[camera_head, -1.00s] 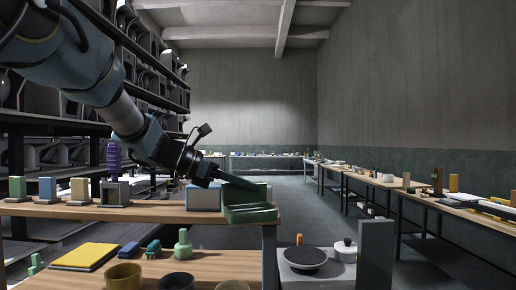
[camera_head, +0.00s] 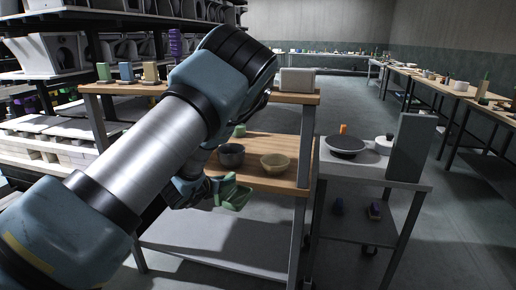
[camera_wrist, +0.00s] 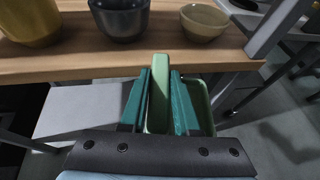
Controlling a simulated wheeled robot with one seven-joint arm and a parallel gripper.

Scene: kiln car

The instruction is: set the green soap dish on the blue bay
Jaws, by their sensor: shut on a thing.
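The green soap dish (camera_head: 236,192) hangs in my gripper (camera_head: 216,188), in front of and below the lower wooden shelf's front edge. In the wrist view my gripper (camera_wrist: 159,100) has its two teal fingers shut on one upright wall of the soap dish (camera_wrist: 199,92). The rest of the dish extends to the right of the fingers, partly hidden by them. On the upper shelf at the left stands a blue upright block (camera_head: 127,72), between a green one (camera_head: 103,72) and a tan one (camera_head: 150,72). I cannot tell whether it marks the blue bay.
The lower shelf (camera_head: 285,181) holds a dark bowl (camera_head: 231,156) and a tan bowl (camera_head: 274,166); an ochre pot (camera_wrist: 31,20) shows in the wrist view. A grey cart (camera_head: 365,168) with a grey upright panel (camera_head: 411,147) stands right. Floor is free in front.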

